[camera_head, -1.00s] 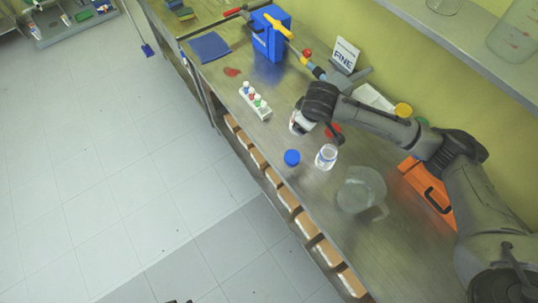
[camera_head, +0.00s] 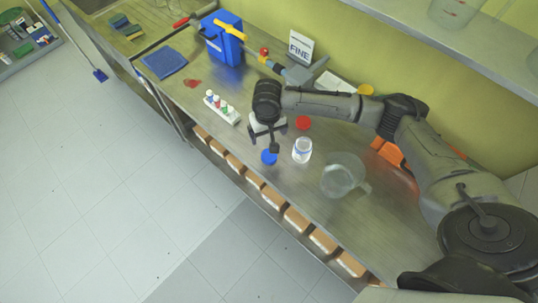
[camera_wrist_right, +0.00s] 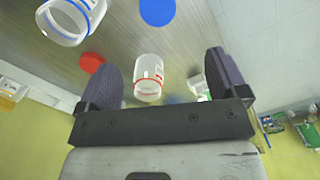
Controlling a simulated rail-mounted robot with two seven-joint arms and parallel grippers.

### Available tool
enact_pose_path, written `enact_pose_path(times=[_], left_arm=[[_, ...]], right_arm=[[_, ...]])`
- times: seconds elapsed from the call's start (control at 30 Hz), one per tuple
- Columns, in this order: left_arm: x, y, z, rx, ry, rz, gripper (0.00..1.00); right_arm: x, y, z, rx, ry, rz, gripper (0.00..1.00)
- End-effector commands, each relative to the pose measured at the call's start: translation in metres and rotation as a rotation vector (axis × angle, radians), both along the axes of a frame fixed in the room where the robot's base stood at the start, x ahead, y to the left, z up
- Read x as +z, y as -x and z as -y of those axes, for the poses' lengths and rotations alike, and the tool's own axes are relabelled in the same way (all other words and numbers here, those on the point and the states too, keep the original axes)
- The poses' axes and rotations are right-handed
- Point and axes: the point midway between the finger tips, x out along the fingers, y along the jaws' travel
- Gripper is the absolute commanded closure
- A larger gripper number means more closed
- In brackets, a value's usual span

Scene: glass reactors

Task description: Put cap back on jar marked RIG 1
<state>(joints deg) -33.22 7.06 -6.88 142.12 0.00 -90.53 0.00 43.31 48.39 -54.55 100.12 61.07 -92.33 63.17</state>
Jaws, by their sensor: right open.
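In the head view, a blue cap (camera_head: 269,157) lies near the bench's front edge, left of an open clear jar (camera_head: 302,151). A red cap (camera_head: 303,122) lies behind that jar. My right gripper (camera_head: 264,142) is open and points down just behind the blue cap, partly hiding another jar. In the right wrist view, that red-ringed jar (camera_wrist_right: 148,78) shows between the open fingers (camera_wrist_right: 166,75), apart from both. The blue-ringed jar (camera_wrist_right: 70,18), red cap (camera_wrist_right: 91,62) and blue cap (camera_wrist_right: 157,11) show beyond. I cannot read RIG 1 on either jar. My left gripper is out of view.
A tube rack (camera_head: 222,108) stands left of my gripper. A clear glass jug (camera_head: 342,176) stands to the right of the open jar. A blue box (camera_head: 222,42), a FINE sign (camera_head: 300,46) and an orange case (camera_head: 388,151) are farther back. A shelf (camera_head: 470,38) overhangs the right.

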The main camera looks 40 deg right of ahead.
Motion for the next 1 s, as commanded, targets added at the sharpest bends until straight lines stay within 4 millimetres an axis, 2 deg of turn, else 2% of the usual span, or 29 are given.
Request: enact_pose_path(times=[0.17,0.6,0.8,1.0], left_arm=[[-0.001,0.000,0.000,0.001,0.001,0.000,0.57],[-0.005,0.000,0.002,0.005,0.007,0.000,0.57],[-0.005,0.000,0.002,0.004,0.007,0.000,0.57],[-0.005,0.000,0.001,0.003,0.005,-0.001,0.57]], right_arm=[[-0.006,0.000,0.000,0.001,0.000,-0.002,0.08],[-0.074,0.000,0.000,0.001,0.000,-0.001,0.08],[-0.086,0.000,0.000,0.003,0.000,0.000,0.08],[-0.086,0.000,0.000,0.003,0.000,0.000,0.08]])
